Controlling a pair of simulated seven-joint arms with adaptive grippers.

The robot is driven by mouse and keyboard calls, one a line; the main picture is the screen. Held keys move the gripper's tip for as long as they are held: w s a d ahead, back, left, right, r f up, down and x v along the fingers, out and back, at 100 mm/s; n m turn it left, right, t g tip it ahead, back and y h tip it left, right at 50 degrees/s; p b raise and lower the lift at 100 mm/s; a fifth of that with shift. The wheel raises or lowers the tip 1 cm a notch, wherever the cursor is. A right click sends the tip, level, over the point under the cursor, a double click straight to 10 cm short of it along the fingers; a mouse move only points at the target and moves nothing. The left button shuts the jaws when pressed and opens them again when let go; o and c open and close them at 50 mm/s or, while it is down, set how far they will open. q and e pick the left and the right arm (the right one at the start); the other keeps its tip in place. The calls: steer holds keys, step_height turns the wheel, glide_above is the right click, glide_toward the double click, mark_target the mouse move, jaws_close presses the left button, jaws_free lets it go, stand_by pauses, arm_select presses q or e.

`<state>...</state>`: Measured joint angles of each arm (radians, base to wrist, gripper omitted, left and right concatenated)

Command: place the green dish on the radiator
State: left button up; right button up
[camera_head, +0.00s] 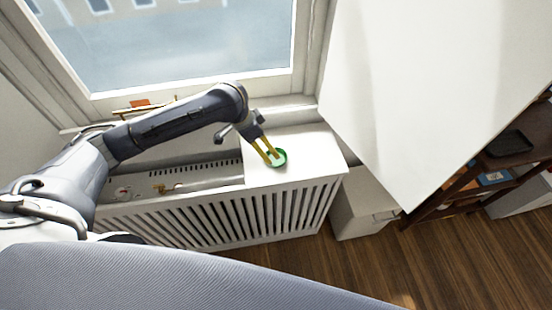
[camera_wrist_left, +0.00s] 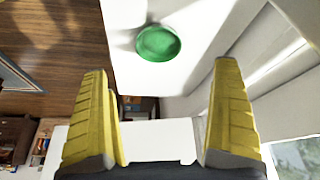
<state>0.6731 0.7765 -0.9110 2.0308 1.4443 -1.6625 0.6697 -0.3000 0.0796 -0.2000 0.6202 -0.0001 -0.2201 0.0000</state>
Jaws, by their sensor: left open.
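The green dish (camera_head: 281,161) sits on the white top of the radiator (camera_head: 309,158), at its right part under the window. It also shows in the left wrist view (camera_wrist_left: 158,43), flat on the white surface and beyond the fingertips. My left gripper (camera_head: 274,160) is at the dish in the head view, its yellow fingers overlapping the dish's left side. In the left wrist view my left gripper (camera_wrist_left: 160,75) has its fingers wide apart with nothing between them. I cannot tell whether a finger touches the dish. My right gripper is not in view.
The radiator's left part has an open recess with a pipe and valve (camera_head: 160,188). A window (camera_head: 180,45) is behind. A large white panel (camera_head: 420,90) stands at the right, with a dark shelf (camera_head: 470,185) beyond it. The wooden floor (camera_head: 420,265) is clear in front.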

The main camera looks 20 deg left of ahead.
arm_select(q)
steer(key=shift+x, duration=5.65)
steer(key=shift+d, duration=0.1)
steer(key=shift+c, duration=0.3)
steer(key=shift+s, duration=0.1)
steer(key=c, duration=1.6)
steer(key=shift+r, duration=0.15)
